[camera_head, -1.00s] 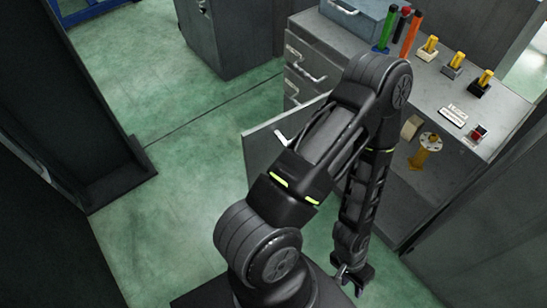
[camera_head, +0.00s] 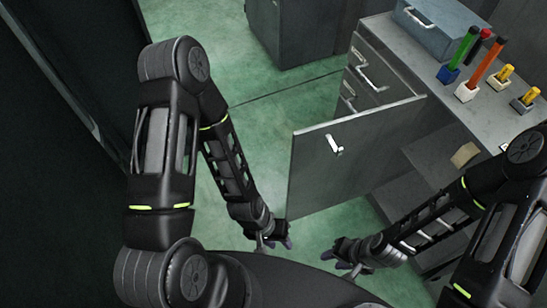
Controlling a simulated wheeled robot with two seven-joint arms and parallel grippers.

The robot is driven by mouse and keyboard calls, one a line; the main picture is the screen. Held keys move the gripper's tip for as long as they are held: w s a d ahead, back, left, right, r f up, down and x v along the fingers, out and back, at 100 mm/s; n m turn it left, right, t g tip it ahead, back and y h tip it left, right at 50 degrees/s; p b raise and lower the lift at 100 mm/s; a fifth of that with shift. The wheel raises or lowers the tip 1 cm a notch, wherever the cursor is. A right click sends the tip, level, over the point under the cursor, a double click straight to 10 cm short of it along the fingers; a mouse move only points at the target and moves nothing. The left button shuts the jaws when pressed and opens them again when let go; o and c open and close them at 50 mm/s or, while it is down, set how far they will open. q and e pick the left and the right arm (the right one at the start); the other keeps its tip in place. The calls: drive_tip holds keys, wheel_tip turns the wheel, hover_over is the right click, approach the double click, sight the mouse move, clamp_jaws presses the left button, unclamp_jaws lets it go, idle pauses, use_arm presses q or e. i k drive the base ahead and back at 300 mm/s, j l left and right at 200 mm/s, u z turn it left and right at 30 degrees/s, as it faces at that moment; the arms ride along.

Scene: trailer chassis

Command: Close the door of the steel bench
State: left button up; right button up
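The steel bench (camera_head: 405,52) stands at the right in the head view. Its grey door (camera_head: 310,172) stands swung open toward the left, with a light lever handle (camera_head: 334,144) on the face I see. Part of the open compartment shows to the right of the door. My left gripper (camera_head: 275,243) hangs low, just left of and below the door's near lower corner, with its fingertips apart and empty. My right gripper (camera_head: 339,266) is below the door in the picture, its fingertips apart and empty. Neither gripper visibly touches the door.
Drawers with handles (camera_head: 371,70) sit beside the door. On the bench top are a blue-grey toolbox (camera_head: 440,30) and colored tools in holders (camera_head: 485,65). A dark cabinet (camera_head: 300,30) stands behind. Green floor (camera_head: 250,130) is clear left of the door.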

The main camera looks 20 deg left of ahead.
sight(335, 162)
drive_tip(key=j+u, duration=0.1)
drive_tip(key=u, duration=0.35)
drive_tip(key=i+u, duration=0.1)
drive_tip(key=u, duration=0.4)
drive_tip(key=i+u, duration=0.1)
drive_tip(key=u, duration=0.35)
drive_tip(key=i+j+u, duration=0.1)
drive_tip(key=i, duration=0.35)
drive_tip(key=i+j+u, duration=0.15)
drive_tip(key=i, duration=0.25)
drive_tip(key=i+z, duration=0.35)
drive_tip(key=i+j+z, duration=0.1)
drive_tip(key=i+z, duration=0.25)
drive_tip(key=z, duration=0.5)
drive_tip(key=i+j+z, duration=0.1)
drive_tip(key=z, duration=0.4)
drive_tip(key=j+z, duration=0.1)
drive_tip(key=z, duration=0.4)
drive_tip(key=j+z, duration=0.1)
drive_tip(key=z, duration=0.4)
drive_tip(key=j+z, duration=0.1)
drive_tip(key=z, duration=0.4)
drive_tip(key=j+z, duration=0.15)
drive_tip(key=z, duration=0.35)
